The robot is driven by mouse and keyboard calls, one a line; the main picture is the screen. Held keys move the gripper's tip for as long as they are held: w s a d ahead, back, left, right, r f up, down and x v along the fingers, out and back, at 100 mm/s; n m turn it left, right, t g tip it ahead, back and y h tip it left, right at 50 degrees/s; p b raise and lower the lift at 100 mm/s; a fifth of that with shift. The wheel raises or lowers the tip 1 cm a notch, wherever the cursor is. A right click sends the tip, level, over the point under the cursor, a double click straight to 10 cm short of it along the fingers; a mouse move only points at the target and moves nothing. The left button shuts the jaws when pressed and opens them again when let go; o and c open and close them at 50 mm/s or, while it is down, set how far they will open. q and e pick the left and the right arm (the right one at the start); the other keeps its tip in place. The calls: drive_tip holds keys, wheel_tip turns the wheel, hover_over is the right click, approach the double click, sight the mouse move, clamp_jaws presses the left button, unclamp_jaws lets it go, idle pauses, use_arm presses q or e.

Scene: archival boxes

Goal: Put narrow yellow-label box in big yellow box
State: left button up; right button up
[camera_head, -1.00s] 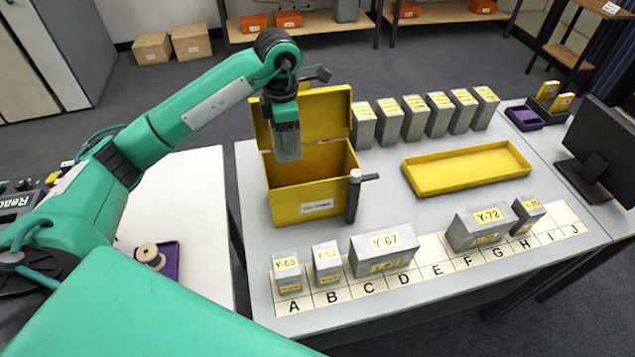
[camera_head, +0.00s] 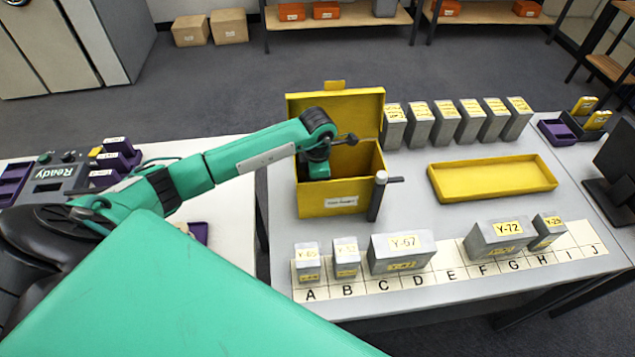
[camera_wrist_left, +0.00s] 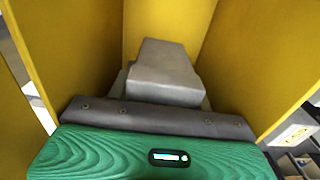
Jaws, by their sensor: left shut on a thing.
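The big yellow box (camera_head: 333,198) stands open on the table, its lid tilted up at the back. My left gripper (camera_head: 318,172) reaches down into it from above, and its fingertips are hidden behind the front wall in the head view. In the left wrist view, the gripper (camera_wrist_left: 162,98) is shut on a grey box (camera_wrist_left: 165,68), between the yellow walls (camera_wrist_left: 285,60). No label shows on this grey box, and whether it touches the floor of the yellow box cannot be told. My right gripper is not in view.
Several grey boxes with yellow labels, such as Y-67 (camera_head: 402,253) and Y-72 (camera_head: 499,238), stand on a lettered strip. More grey boxes (camera_head: 445,122) line the back. A yellow tray (camera_head: 492,182) lies right. A dark upright tool (camera_head: 377,198) stands by the yellow box's front right corner.

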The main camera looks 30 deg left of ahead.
use_arm(q)
wheel_tip(320, 180, down, 2)
drive_tip(key=shift+f, duration=0.1)
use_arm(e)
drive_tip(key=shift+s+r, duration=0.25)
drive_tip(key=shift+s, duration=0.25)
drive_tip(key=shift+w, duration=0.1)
use_arm(q)
drive_tip(key=shift+f, duration=0.25)
drive_tip(key=o, duration=1.1)
drive_tip(key=shift+r, duration=0.1)
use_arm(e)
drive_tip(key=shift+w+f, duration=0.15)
